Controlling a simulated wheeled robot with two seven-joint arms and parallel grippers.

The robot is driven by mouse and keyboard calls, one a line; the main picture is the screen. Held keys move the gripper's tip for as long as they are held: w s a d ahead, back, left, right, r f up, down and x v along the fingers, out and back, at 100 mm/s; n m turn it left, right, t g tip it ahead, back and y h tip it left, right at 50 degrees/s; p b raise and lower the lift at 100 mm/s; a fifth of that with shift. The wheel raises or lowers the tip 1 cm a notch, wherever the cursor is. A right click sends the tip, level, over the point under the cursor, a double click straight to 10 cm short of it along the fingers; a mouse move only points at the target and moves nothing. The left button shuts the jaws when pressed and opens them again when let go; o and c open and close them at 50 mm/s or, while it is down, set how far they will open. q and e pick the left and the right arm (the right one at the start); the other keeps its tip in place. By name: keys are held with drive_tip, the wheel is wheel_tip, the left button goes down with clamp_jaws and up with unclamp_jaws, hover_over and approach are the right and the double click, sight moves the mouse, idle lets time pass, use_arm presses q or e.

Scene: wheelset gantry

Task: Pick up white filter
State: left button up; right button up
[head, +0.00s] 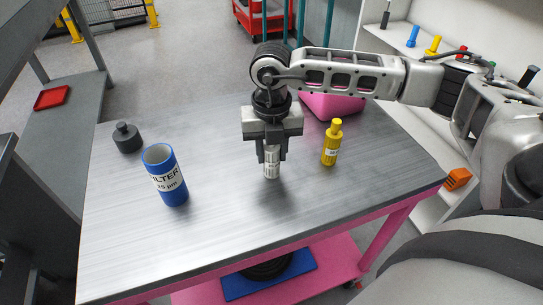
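The white filter (271,169) is a small pale cylinder with dark print, upright on the metal table (235,222). My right gripper (271,156) points straight down over it, with one finger on each side of its upper part. The fingers look close to the filter's sides, but I cannot tell whether they touch it. The filter's top is hidden between the fingers. My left gripper is not in view.
A blue filter housing (165,176) and a dark grey cap (127,138) stand to the left. A yellow bottle (332,143) stands close on the right. A pink bin (332,105) is behind the arm. The front of the table is clear.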

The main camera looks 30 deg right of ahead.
drive_tip(key=shift+r, duration=0.1)
drive_tip(key=shift+r+b, duration=0.3)
drive_tip(key=shift+r, duration=0.25)
drive_tip(key=shift+s+a+r+b, duration=0.1)
drive_tip(key=shift+s+r+b, duration=0.1)
drive_tip(key=shift+r, duration=0.45)
drive_tip(key=shift+s+r+b, duration=0.1)
drive_tip(key=shift+r+b, duration=0.05)
drive_tip(key=shift+r, duration=0.45)
drive_tip(key=s+a+r+b, duration=0.1)
drive_tip(key=s+a+r, duration=0.2)
drive_tip(key=s+r, duration=0.85)
use_arm(q)
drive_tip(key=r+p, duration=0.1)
drive_tip(key=p, duration=0.3)
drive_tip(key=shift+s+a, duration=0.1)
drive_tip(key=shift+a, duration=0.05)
use_arm(e)
drive_tip(key=w+a, duration=0.5)
drive_tip(key=w, duration=0.1)
drive_tip(key=w+a+r, duration=0.1)
drive_tip(key=w+a, duration=0.5)
drive_tip(key=w+a+r, duration=0.1)
drive_tip(key=w+a, duration=0.5)
drive_tip(key=shift+w+a+r, duration=0.1)
drive_tip(key=shift+r, duration=0.1)
